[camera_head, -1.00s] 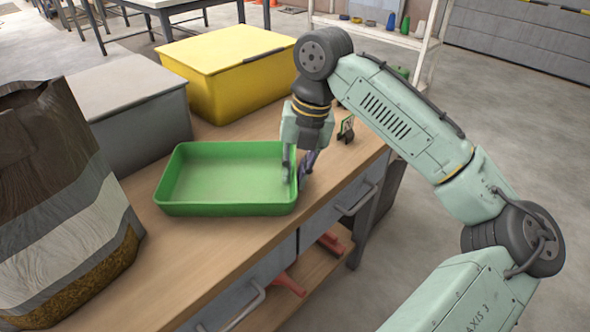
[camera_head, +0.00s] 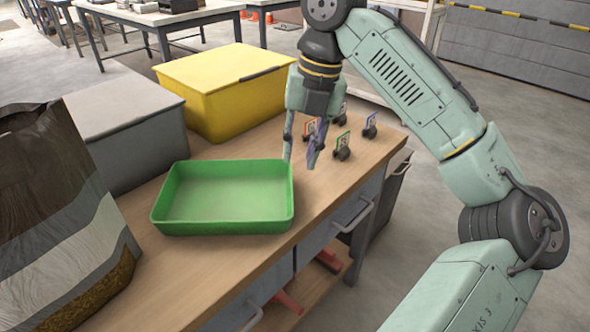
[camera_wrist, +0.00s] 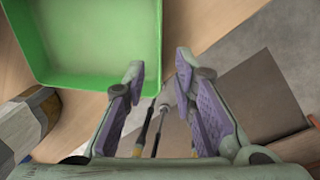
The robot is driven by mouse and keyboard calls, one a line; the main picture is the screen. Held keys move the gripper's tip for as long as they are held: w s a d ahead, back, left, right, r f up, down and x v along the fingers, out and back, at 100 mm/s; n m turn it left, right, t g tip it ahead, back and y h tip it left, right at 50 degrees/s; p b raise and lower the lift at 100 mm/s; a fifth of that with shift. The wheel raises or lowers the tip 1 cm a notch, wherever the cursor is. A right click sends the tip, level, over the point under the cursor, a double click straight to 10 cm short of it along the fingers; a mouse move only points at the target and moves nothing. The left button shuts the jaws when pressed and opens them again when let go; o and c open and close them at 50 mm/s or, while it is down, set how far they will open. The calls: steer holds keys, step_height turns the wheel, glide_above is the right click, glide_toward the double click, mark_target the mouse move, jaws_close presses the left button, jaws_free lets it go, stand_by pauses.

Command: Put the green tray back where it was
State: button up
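The green tray (camera_head: 224,226) lies flat and empty on the wooden bench top (camera_head: 330,185), in front of the yellow box. My gripper (camera_head: 300,162) is just above and at the tray's right end, fingers pointing down and spread apart with nothing held. In the wrist view my gripper (camera_wrist: 160,63) shows a clear gap between its fingers. The tray (camera_wrist: 95,78) fills the upper left there; its right wall lies near the left fingertip, which overlaps it in the picture. I cannot tell whether that finger touches the tray.
A yellow lidded box (camera_head: 225,95) and a grey box (camera_head: 130,130) stand behind the tray. A large pellet bag (camera_head: 60,220) stands at left. Several small clips with cards (camera_head: 342,147) stand to the right of my gripper. The bench's front edge is close to the tray.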

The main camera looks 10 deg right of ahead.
steer(key=shift+d+r, duration=0.2)
steer(key=shift+r, duration=1)
